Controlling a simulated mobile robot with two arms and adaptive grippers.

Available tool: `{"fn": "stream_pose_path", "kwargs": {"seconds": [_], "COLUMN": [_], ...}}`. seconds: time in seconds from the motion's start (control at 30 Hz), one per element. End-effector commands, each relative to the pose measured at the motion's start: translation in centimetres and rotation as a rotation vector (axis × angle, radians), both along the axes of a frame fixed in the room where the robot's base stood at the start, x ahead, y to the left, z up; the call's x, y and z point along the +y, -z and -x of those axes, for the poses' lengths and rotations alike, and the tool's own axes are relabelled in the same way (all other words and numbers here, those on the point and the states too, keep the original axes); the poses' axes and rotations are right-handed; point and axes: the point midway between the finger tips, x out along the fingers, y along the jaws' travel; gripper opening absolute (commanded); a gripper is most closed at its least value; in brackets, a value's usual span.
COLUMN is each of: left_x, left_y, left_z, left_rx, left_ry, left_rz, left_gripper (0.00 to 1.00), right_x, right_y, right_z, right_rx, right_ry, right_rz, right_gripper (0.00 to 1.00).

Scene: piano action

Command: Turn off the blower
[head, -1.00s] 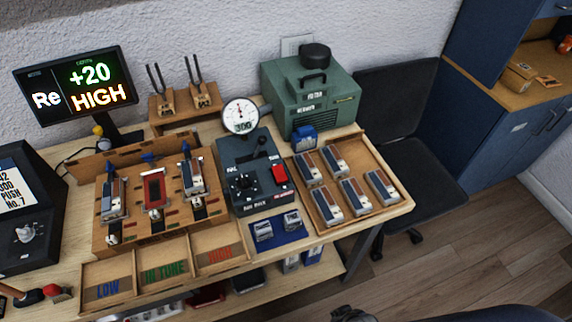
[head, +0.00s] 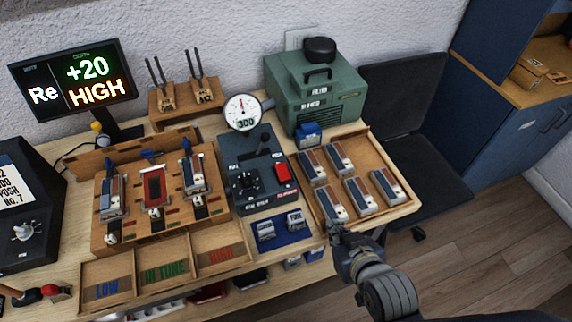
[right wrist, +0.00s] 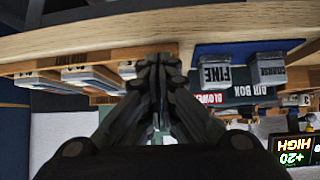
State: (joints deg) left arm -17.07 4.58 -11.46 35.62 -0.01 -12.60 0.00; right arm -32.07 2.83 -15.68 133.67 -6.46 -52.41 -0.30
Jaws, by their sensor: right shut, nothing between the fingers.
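A red label under the switch reads as blower in the right wrist view (right wrist: 214,98). A round gauge (head: 241,112) behind the box reads 300. The green filter unit (head: 315,90) stands at the back right. My right gripper (head: 336,232) is shut and empty at the bench's front edge, in front of the wooden tray and right of and nearer than the switch. It also shows in the right wrist view (right wrist: 159,68). My left gripper is out of view.
A wooden tray (head: 377,150) with several reed blocks lies right of the air box. A blue mat (head: 282,240) with two small blocks marked FINE and COARSE lies before it. A wooden rack (head: 135,235) stands left. The screen (head: 72,80) reads Re +20 HIGH.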

Motion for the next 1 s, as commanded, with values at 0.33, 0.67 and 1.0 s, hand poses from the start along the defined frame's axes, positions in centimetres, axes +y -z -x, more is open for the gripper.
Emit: {"fn": "stream_pose_path", "kwargs": {"seconds": [0.33, 0.67, 1.0], "left_x": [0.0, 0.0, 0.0], "left_y": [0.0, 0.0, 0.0], "left_z": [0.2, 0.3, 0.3], "left_rx": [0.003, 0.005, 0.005], "left_ry": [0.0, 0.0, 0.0], "left_rz": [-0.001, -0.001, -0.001], "left_gripper": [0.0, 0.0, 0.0], "right_x": [6.0, 8.1, 8.2], "right_y": [-8.0, -11.7, -11.8], "right_z": [-3.8, -4.2, -4.3], "right_rx": [-0.399, -0.559, -0.56], "right_ry": [-0.056, -0.077, -0.077], "right_rz": [-0.118, -0.17, -0.17], "right_gripper": [0.0, 0.0, 0.0]}}
